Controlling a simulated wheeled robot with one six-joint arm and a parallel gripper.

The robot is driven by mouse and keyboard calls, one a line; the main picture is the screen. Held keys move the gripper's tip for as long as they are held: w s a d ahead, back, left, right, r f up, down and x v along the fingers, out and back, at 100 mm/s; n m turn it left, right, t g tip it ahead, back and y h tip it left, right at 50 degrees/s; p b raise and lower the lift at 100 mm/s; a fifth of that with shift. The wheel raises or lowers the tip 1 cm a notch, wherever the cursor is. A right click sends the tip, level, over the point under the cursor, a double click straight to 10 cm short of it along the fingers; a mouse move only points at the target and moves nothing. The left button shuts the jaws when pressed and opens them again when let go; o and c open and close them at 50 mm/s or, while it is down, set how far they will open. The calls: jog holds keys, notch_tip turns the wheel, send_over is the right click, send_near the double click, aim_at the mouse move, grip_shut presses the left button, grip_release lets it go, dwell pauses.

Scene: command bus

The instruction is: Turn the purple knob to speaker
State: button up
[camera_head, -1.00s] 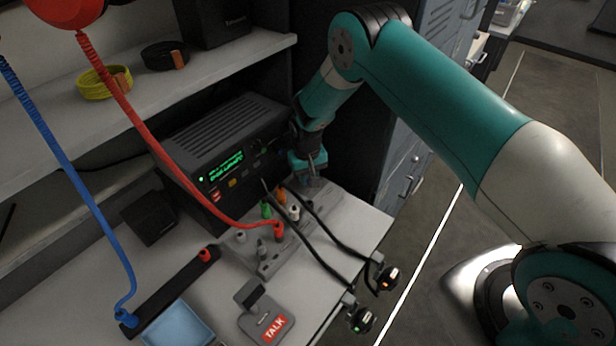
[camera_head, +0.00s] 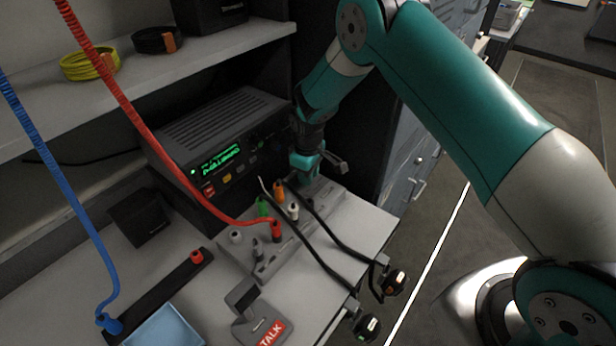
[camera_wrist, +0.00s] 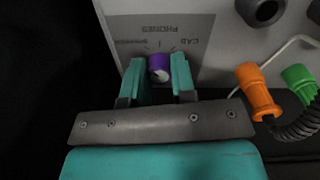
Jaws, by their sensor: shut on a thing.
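The purple knob (camera_wrist: 158,66) sits between the two teal fingers of my gripper (camera_wrist: 159,76) in the wrist view, which are closed on it from both sides. A pale face or mark shows on the knob's lower part; which label it points to is unclear. The printed panel (camera_wrist: 180,20) appears upside down: PHONES at top middle, SPEAKER at left, CAB at right. In the head view my gripper (camera_head: 318,160) is at the right end of the radio (camera_head: 225,140); the knob is hidden there.
Close to my gripper are an orange plug (camera_wrist: 258,90) and a green plug (camera_wrist: 298,82) with a dark coiled cable. The head view shows a grey jack block (camera_head: 262,262), a red cord (camera_head: 120,90), black cables and a TALK pedal (camera_head: 262,325). A shelf (camera_head: 120,105) overhangs behind.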

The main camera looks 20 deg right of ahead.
jog(key=shift+n, duration=0.3)
jog(key=o, duration=0.9)
jog(key=shift+r, duration=0.1)
jog(key=r+b, duration=0.1)
jog(key=r, duration=0.4)
jog(key=r+b, duration=0.1)
jog(key=r, duration=0.5)
jog(key=r+b, duration=0.1)
jog(key=r, duration=0.5)
jog(key=shift+s+a+r, duration=0.15)
jog(key=shift+s+a, duration=0.05)
jog(key=shift+s, duration=0.05)
jog(key=s+a+r+m+y, duration=0.1)
jog(key=s+r, duration=0.4)
jog(key=s, duration=0.3)
jog(key=s+a+r+y, duration=0.1)
jog(key=s+a+r, duration=0.1)
jog(key=s+r, duration=0.35)
jog(key=s, duration=0.6)
jog(key=s+a+y, duration=0.1)
jog(key=s, duration=0.6)
jog(key=s+m+y, duration=0.1)
jog(key=s, duration=0.6)
jog(key=shift+s+a+r, duration=0.15)
